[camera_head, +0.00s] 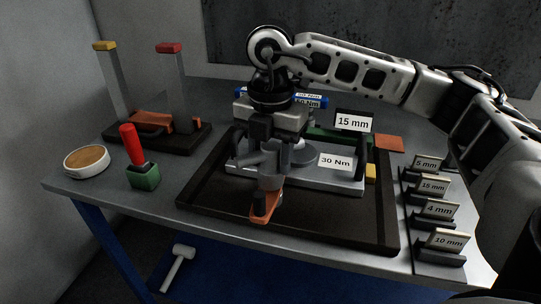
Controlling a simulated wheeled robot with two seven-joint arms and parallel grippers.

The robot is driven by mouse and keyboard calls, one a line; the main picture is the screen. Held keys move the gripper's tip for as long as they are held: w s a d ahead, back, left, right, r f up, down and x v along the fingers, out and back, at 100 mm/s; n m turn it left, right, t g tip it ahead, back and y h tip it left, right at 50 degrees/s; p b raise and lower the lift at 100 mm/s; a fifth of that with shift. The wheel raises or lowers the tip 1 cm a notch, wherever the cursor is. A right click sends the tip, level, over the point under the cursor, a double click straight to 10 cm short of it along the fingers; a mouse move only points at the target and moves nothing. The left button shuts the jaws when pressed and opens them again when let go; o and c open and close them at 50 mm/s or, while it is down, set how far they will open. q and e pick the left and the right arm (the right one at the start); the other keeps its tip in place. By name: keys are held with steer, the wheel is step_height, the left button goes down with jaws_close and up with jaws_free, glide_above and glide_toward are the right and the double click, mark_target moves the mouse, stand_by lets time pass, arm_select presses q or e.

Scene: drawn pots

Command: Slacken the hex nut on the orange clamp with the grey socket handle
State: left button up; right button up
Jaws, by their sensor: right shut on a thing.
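My right gripper (268,167) reaches down from above over the dark tray (340,235). It is shut on a grey piece that looks like the grey socket handle (270,183); the fingers hide much of it. An orange part (265,207), which looks like the orange clamp, is directly below the gripper near the tray's front. Whether the handle touches it or sits on a nut is hidden; I cannot make out the hex nut. My left gripper is not in view.
A grey block with a "30 Nm" label (334,161) and a "15 mm" sign (353,122) stand behind the gripper. Labelled holders (437,240) line the right. A red-handled tool (131,146), a round dish (87,162) and a posted stand (190,138) are left. A mallet (178,266) lies below.

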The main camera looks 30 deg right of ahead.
steer(key=shift+n, duration=1)
steer(key=shift+n+b, duration=0.4)
steer(key=shift+n, duration=1)
steer(key=shift+r, duration=0.45)
steer(key=shift+r+p, duration=1.75)
steer(key=shift+r, duration=0.35)
